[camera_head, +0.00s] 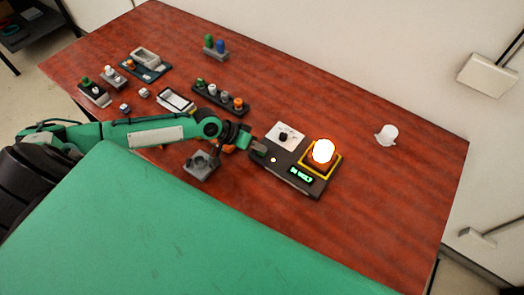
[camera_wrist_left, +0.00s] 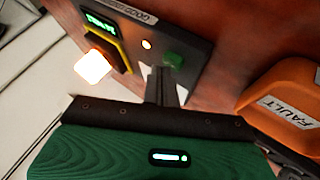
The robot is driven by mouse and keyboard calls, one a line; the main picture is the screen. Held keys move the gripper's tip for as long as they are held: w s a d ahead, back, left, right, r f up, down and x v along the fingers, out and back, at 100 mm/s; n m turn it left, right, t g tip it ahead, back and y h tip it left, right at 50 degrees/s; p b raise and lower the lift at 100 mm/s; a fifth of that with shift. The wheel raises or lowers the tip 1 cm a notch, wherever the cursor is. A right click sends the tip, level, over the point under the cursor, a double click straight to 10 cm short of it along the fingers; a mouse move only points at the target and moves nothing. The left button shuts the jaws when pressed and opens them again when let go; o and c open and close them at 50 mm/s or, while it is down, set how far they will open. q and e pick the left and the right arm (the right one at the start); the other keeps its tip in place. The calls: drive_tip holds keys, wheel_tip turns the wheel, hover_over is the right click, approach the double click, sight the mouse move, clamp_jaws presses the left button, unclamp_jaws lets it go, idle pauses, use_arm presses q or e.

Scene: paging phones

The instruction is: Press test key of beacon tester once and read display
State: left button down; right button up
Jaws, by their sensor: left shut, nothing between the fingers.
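The beacon tester (camera_head: 292,187) is a dark box on the red-brown table, with a brightly lit beacon (camera_head: 323,152) in a yellow frame. Its green display (camera_head: 301,176) is lit; it also shows in the left wrist view (camera_wrist_left: 101,23), tilted, its characters too small to read surely. A small lamp (camera_wrist_left: 147,44) glows beside the green test key (camera_wrist_left: 173,60). My left gripper (camera_head: 257,147) is shut and empty at the tester's left end. In the left wrist view its fingertips (camera_wrist_left: 163,78) are at the key; I cannot tell whether they touch it. My right gripper is not in view.
An orange part marked FAULT (camera_wrist_left: 275,85) lies close beside my left fingers. A grey holder (camera_head: 201,165) stands below my left arm.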

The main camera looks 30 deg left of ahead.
sight(258, 152)
use_arm(q)
drive_tip(key=shift+f, duration=0.35)
idle(0.5)
drive_tip(key=shift+r+p, duration=0.6)
drive_tip(key=shift+r, duration=0.2)
drive_tip(key=shift+r, duration=0.1)
drive_tip(key=shift+r+p, duration=0.65)
wheel_tip(258, 152, up, 4)
drive_tip(key=p, duration=0.3)
drive_tip(key=shift+f, duration=0.15)
